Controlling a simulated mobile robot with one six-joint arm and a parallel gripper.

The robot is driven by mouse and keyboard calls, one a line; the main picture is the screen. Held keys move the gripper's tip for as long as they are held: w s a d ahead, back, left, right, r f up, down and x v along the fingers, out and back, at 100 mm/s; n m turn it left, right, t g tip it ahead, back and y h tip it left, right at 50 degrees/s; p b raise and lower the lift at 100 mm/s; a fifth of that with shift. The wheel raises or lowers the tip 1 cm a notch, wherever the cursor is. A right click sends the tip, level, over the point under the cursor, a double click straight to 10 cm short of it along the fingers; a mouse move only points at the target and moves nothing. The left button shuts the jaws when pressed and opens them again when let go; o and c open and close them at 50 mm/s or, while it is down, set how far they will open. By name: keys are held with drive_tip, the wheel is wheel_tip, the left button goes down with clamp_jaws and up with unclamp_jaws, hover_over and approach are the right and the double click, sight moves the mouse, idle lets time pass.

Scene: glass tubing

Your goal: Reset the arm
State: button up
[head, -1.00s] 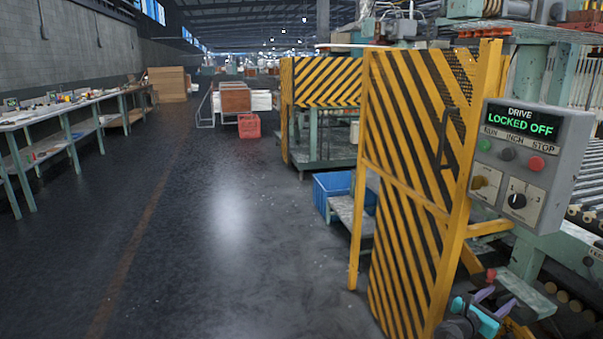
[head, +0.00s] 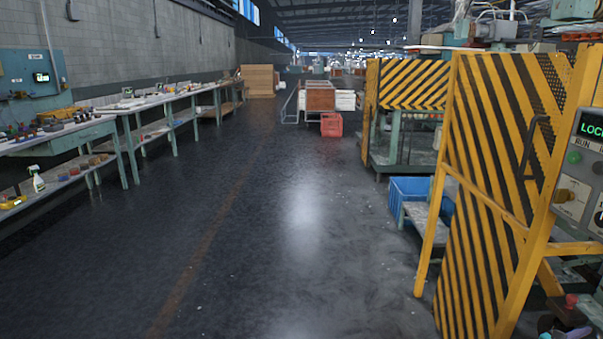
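I cannot make out my gripper in the head view. At the bottom right corner, small dark and purple parts (head: 580,334) show beside a red knob, mostly cut off by the frame edge. I cannot tell whether they belong to my arm. A grey control box (head: 585,185) is cut off by the right edge, with part of a green-lit display reading "LOC" and a green button.
A yellow-and-black striped guard (head: 497,190) stands close at the right, with a blue crate (head: 408,190) behind it. A red crate (head: 331,125) stands farther back. Cluttered workbenches (head: 85,132) line the left wall. The dark floor (head: 240,210) between is clear.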

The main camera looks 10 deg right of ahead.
drive_tip(key=w+a+f+n+t+y, duration=0.1)
drive_tip(key=w+a+f+n+t, duration=0.1)
drive_tip(key=w+a+f, duration=0.45)
drive_tip(key=w+a+f+n+t+y, duration=0.1)
drive_tip(key=w+a+f+t, duration=0.2)
drive_tip(key=w+a, duration=0.65)
drive_tip(key=w+a+f+m+y, duration=0.1)
drive_tip(key=w+a+f+y, duration=0.1)
drive_tip(key=w+a+f, duration=0.35)
drive_tip(key=w+a+f+y, duration=0.2)
drive_tip(key=w+a+f, duration=0.1)
drive_tip(key=a+f, duration=0.5)
drive_tip(key=s+a+f+m+g+y, duration=0.2)
drive_tip(key=s+a+f+m, duration=0.15)
drive_tip(key=a+f, duration=0.55)
drive_tip(key=s+a+f+m+g+y, duration=0.25)
drive_tip(key=s+a+f, duration=0.3)
drive_tip(key=a, duration=0.65)
drive_tip(key=s+a+f+m+g+y, duration=0.35)
drive_tip(key=s+a+f+m, duration=0.35)
drive_tip(key=s+a, duration=0.4)
drive_tip(key=s+a+m+g+y, duration=0.2)
drive_tip(key=s+a+m+y, duration=0.25)
drive_tip(key=a+m, duration=0.3)
wheel_tip(320, 180, up, 13)
drive_tip(key=s+g+p, duration=0.1)
drive_tip(key=s+p, duration=0.1)
drive_tip(key=p, duration=1)
drive_tip(key=shift+s+a+r+p, duration=0.15)
drive_tip(key=shift+a+p, duration=0.2)
